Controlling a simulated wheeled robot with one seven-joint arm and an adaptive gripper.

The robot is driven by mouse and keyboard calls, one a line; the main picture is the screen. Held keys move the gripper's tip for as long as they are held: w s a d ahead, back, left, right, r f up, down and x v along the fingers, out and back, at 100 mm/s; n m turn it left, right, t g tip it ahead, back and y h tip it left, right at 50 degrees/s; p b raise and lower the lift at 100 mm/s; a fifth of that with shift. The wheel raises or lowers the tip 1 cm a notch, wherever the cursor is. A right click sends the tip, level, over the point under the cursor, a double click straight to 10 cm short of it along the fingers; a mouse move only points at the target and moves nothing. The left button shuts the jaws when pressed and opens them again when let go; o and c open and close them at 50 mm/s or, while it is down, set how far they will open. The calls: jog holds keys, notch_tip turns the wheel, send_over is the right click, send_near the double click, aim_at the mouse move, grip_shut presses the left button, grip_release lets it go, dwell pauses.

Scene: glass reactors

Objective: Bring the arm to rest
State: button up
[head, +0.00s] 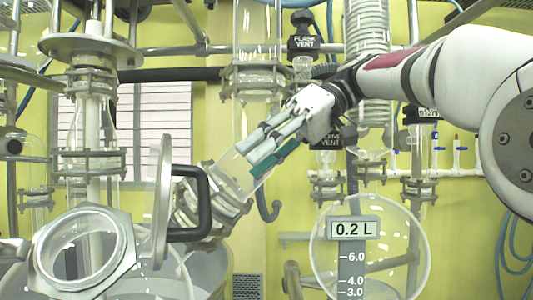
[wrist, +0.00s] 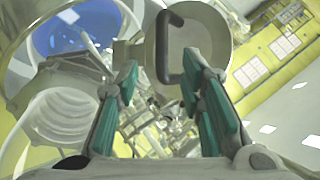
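My gripper (head: 250,154) is in the middle of the head view, at the end of my arm, which reaches in from the right. Its fingers point down and to the left in front of the glass tubing. In the wrist view the two teal-padded fingers of my gripper (wrist: 160,68) stand apart with nothing held between them. A round lid with a black handle (head: 204,203) stands open to the lower left of the fingers. The lid (wrist: 205,38) also shows beyond the fingertips in the wrist view.
A hexagonal port (head: 123,262) opens on the vessel at the lower left. Glass columns and clamps (head: 262,80) stand close behind my gripper. A yellow wall (head: 462,235) is behind.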

jog(key=shift+w+d+r, duration=0.1)
jog(key=shift+d+r, duration=0.15)
jog(key=shift+d, duration=0.05)
dwell(0.4)
jog(key=s+d+f+m+t+h+p, duration=0.1)
jog(key=s+d+f+m+t+h, duration=0.3)
jog(key=s+d+f, duration=0.6)
jog(key=s+d+f+m+t+h+p, duration=0.2)
jog(key=s+d+f+m+t+h, duration=0.2)
jog(key=s+d+f+m, duration=0.5)
jog(key=s+d+f+h, duration=0.1)
jog(key=s+d+f, duration=0.1)
jog(key=f, duration=0.6)
jog(key=shift+s+d+h, duration=0.3)
jog(key=shift+s+h, duration=0.1)
jog(key=shift+s, duration=0.3)
